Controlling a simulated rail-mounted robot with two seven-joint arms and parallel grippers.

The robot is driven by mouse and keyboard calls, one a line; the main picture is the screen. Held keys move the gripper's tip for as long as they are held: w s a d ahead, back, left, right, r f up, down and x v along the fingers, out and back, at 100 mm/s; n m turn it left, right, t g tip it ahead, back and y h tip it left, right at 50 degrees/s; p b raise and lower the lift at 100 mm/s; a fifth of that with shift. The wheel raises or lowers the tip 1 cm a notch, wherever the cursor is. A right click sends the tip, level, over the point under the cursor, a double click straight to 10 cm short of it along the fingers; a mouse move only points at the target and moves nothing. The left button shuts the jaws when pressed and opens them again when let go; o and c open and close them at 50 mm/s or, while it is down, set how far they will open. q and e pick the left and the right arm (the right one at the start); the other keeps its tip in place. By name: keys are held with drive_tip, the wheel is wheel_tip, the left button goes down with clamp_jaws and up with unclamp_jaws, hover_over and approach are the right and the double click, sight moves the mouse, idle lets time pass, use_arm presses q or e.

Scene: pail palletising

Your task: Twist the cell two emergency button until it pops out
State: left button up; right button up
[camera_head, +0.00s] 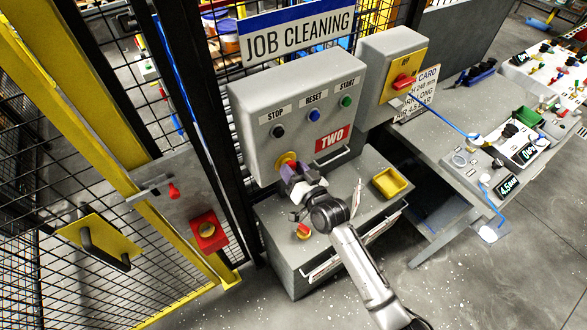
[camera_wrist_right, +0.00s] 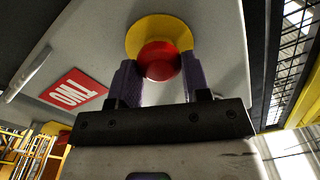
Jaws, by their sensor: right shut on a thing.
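The cell two box (camera_head: 260,95) is a grey panel with a red TWO label (camera_head: 332,139) and stop, reset and start buttons. Its emergency button shows in the wrist view as a red mushroom head (camera_wrist_right: 159,60) on a yellow round backing (camera_wrist_right: 146,28). In the head view only the yellow backing (camera_head: 284,159) shows, and the gripper hides the red head. My right gripper (camera_head: 291,170) is shut on the button, with one purple finger on each side of it in the wrist view (camera_wrist_right: 157,70). My left gripper is out of view.
Below the box is a grey cabinet (camera_head: 285,262) with a yellow tray (camera_head: 390,182) on top. A yellow-framed mesh fence (camera_head: 90,100) with a red box (camera_head: 208,231) stands left. A grey isolator box (camera_head: 380,60) with a red switch and a cluttered bench (camera_head: 450,125) are right.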

drive_tip(key=shift+m, duration=1.3)
drive_tip(key=o, duration=0.9)
drive_tip(key=shift+d, duration=0.1)
